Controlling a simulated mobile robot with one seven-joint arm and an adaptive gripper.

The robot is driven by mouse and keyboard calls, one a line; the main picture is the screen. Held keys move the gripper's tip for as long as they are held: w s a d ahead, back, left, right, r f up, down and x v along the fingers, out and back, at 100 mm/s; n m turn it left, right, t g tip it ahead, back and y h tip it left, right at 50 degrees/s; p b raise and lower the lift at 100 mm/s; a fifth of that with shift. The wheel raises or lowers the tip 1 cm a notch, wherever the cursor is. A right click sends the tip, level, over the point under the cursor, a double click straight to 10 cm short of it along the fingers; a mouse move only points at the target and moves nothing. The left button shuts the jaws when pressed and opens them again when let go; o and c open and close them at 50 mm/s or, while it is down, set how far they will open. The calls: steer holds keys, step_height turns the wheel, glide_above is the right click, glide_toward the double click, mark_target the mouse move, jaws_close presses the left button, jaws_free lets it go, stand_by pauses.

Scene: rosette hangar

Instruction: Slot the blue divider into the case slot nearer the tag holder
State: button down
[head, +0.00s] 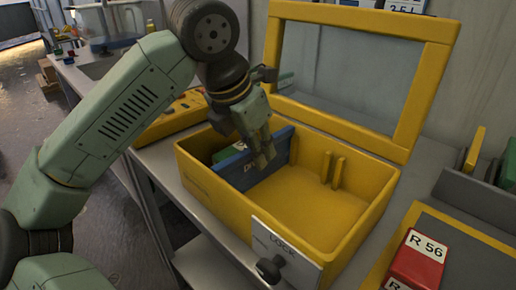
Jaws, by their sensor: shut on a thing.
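The blue divider (236,174) stands upright across the left part of the open yellow case (222,207). Its top edge is about level with the case rim, and its lower edge is hidden, so I cannot tell if it is seated. My gripper (262,160) is shut on the divider near its middle. A pair of yellow ribs (333,170) forms an empty slot on the case's back wall, right of the divider. The divider's far end is close to that wall, left of these ribs. A white plate (283,250) with a black knob is at the case's front; I cannot tell if it is the tag holder.
A green thing (222,154) lies in the case behind the divider. The framed lid (425,100) stands open at the back. A red block (418,257) marked R 56 sits right of the case. The case's right compartment is clear.

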steer(key=shift+f, duration=0.1)
stand_by(0.7)
steer(key=c, duration=1.6)
jaws_free()
steer(key=shift+o, duration=0.3)
steer(key=o, duration=0.4)
step_height(320, 180, up, 16)
steer(key=p, duration=1.1)
